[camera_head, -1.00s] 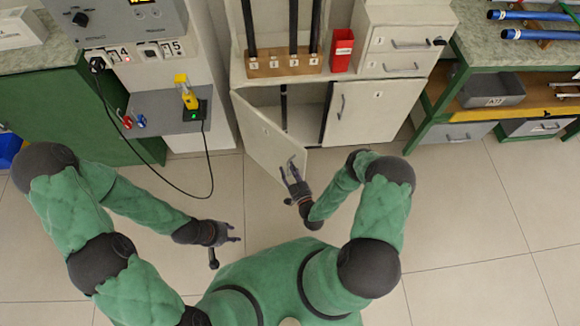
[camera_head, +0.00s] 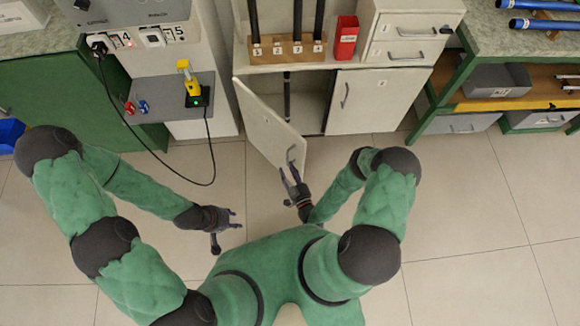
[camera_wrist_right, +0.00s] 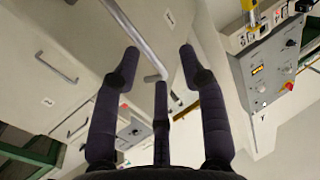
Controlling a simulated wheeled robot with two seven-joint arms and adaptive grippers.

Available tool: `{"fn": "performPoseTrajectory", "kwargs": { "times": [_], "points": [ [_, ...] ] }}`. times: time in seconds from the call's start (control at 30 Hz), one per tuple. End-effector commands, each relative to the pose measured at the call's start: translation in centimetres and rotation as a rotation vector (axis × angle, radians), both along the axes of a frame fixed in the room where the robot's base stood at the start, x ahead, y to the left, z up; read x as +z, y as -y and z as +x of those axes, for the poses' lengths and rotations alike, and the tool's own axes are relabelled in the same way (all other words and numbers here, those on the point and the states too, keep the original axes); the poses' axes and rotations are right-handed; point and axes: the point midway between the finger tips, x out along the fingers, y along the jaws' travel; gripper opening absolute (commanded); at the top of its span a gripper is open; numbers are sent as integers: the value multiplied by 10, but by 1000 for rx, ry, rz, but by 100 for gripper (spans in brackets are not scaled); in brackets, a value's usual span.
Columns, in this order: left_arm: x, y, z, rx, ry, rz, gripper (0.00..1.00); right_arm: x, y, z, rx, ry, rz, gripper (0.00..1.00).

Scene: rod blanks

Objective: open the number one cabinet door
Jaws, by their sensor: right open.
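The left cabinet door (camera_head: 265,120) stands swung out from the cabinet, with a dark gap beside it. Its bar handle (camera_head: 291,155) is near its free edge. My right gripper (camera_head: 291,176) is at this handle. In the right wrist view, the handle (camera_wrist_right: 136,38) runs between the spread fingers of the right gripper (camera_wrist_right: 158,62), which is open around it; contact is unclear. The door's label (camera_wrist_right: 169,17) is too small to read surely. My left gripper (camera_head: 236,217) is open and empty, low over the floor, away from the door.
The right cabinet door (camera_head: 372,102) is closed. Above are a wooden rod rack (camera_head: 288,50), a red box (camera_head: 346,40) and drawers (camera_head: 405,50). A black cable (camera_head: 165,165) hangs at left from the panel. A green-framed bench (camera_head: 440,90) stands at right. Floor at right is clear.

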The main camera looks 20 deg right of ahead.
Motion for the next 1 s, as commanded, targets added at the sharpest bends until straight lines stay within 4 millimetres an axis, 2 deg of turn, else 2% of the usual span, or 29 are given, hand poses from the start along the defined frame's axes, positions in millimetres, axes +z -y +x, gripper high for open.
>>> {"fn": "performPoseTrajectory", "kwargs": {
  "times": [0.7,1.0],
  "points": [
    [-4,0,0,0,0,0,40,0,-21,-38,0,0,1,43],
    [-4,0,0,0,0,0,40,0,-23,-42,0,0,0,43]
  ]
}}
